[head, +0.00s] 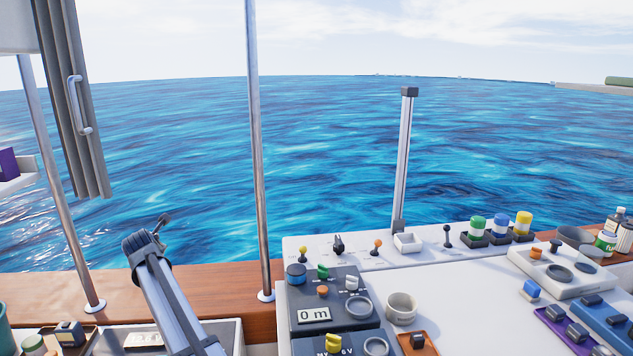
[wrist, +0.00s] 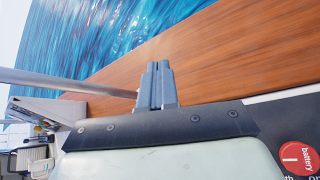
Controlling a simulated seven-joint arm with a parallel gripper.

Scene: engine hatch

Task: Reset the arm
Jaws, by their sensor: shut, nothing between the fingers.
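My gripper (wrist: 157,72) shows in the wrist view with its grey fingers together and nothing between them. It points out over the brown wooden ledge (wrist: 215,60), with blue water beyond. In the head view my arm rises from the bottom edge at the left of centre, in front of the ledge (head: 200,290). The fingers cannot be made out clearly there.
Thin metal posts (head: 257,150) stand on the ledge near my arm. A white console (head: 465,290) with knobs, coloured caps and a dark "0 m" panel (head: 335,295) lies to the right. A red battery button (wrist: 298,157) shows in the wrist view.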

